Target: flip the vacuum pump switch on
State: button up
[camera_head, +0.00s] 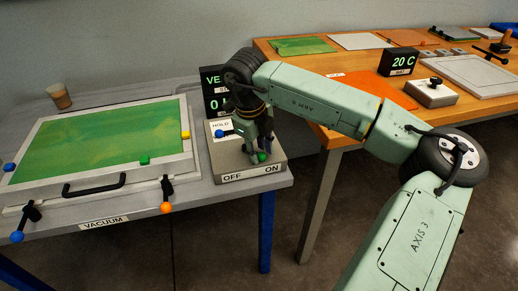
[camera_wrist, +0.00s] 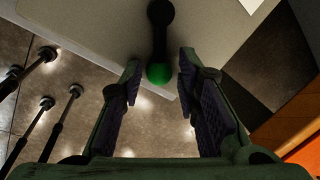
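The pump switch box (camera_head: 228,158) is a grey box with OFF and ON on its front, at the right end of the bath table. A green knob (camera_head: 262,156) shows on it, nearer the ON side. In the wrist view the green knob (camera_wrist: 158,75) ends a short black lever (camera_wrist: 159,35). My gripper (camera_head: 257,148) is over the box; in the wrist view its fingers (camera_wrist: 160,65) are open, one on each side of the knob, with gaps visible. My gripper hides part of the lever in the head view, so its tilt is unclear.
A blue knob (camera_head: 219,133) by a HOLD label is on the box. A black display (camera_head: 212,82) stands behind, partly hidden by my gripper. The framed bath (camera_head: 50,183) with a green sheet lies left. A wooden table (camera_head: 330,62) with panels and a 20 C display (camera_head: 399,62) is right.

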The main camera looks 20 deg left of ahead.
notch_tip(320, 180, up, 12)
jog(key=s, duration=0.2)
jog(key=shift+a+f, duration=0.15)
jog(key=shift+a, duration=0.3)
jog(key=shift+s, duration=0.1)
